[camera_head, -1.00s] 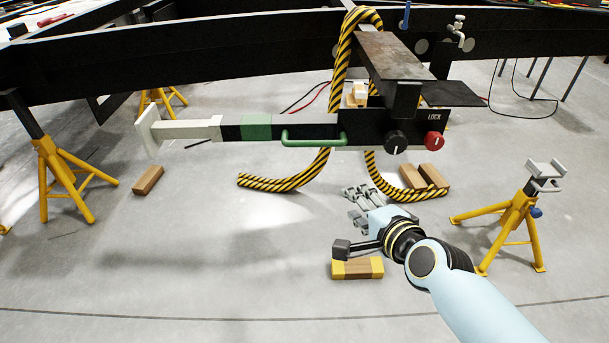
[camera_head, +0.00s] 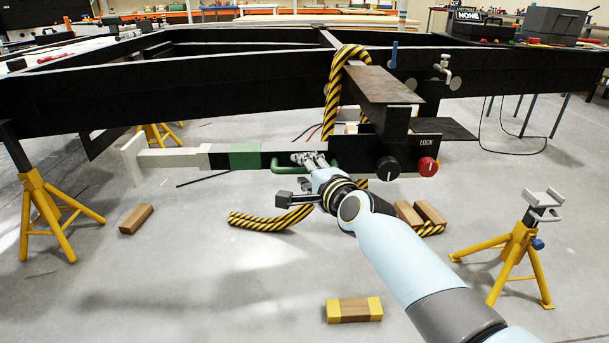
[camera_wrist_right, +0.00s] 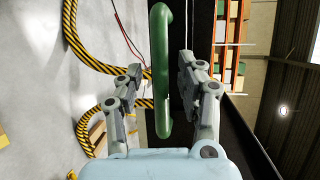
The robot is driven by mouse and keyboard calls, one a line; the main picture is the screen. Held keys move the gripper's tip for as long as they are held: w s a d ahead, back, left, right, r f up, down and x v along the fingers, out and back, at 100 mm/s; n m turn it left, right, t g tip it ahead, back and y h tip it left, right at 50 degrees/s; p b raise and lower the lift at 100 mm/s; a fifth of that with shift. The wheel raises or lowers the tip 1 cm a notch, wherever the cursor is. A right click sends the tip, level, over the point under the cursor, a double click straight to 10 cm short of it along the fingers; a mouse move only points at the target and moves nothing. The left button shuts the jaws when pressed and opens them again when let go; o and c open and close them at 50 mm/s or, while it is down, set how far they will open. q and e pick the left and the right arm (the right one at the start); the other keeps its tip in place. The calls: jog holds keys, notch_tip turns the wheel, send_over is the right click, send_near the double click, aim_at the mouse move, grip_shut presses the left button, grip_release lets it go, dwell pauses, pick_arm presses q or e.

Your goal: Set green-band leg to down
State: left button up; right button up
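The green-band leg lies level under the black chassis, pointing left; its green band (camera_head: 245,156) is mid-length and its white foot (camera_head: 132,160) is at the left end. A green handle (camera_head: 281,168) is on its right part, partly hidden by my gripper. My right gripper (camera_head: 309,160) is at this handle. In the right wrist view, its open fingers (camera_wrist_right: 160,75) stand on either side of the green handle (camera_wrist_right: 161,40), with gaps visible. A black knob (camera_head: 387,169) and a red LOCK knob (camera_head: 428,167) sit right of the handle. My left gripper is out of view.
A black-and-yellow striped hose (camera_head: 335,95) loops over the bracket and onto the floor. Yellow stands (camera_head: 47,215) and (camera_head: 518,250) stand left and right. Wooden blocks (camera_head: 354,310) lie on the floor.

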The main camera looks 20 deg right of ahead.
jog(key=shift+w, duration=0.2)
jog(key=shift+c, duration=0.3)
grip_shut()
